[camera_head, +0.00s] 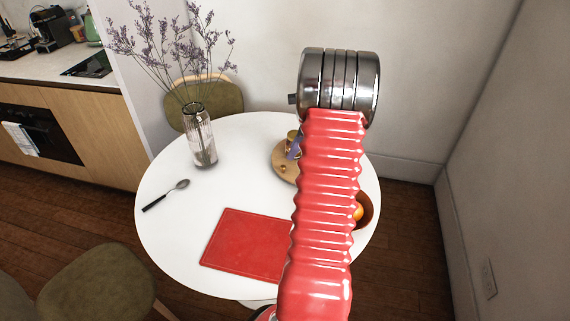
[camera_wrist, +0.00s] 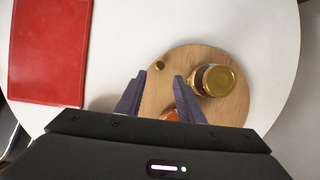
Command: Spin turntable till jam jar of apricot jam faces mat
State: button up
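The round wooden turntable (camera_wrist: 205,112) lies on the white table; in the head view its left part (camera_head: 281,152) shows beside my arm. A jar with a gold lid (camera_wrist: 218,79) stands on it, on the side away from the mat; its label is not readable. A small gold-brown peg (camera_wrist: 160,65) rises near the rim on the mat side. The red mat (camera_wrist: 50,50) lies apart from the turntable, and in the head view (camera_head: 243,244) left of my arm. My gripper (camera_wrist: 158,82) is open over the turntable, its fingers apart. An orange patch between them is partly hidden.
A brown bowl with an orange fruit (camera_head: 358,212) stands right of my arm, partly hidden. A glass vase (camera_head: 200,135) with dried lavender stands at the back left. A spoon (camera_head: 166,195) lies at left. The table's left middle is clear.

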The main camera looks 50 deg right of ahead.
aim_at(284, 166)
jog(key=x, duration=0.9)
jog(key=shift+c, duration=0.4)
grip_shut()
jog(key=shift+d, duration=0.2)
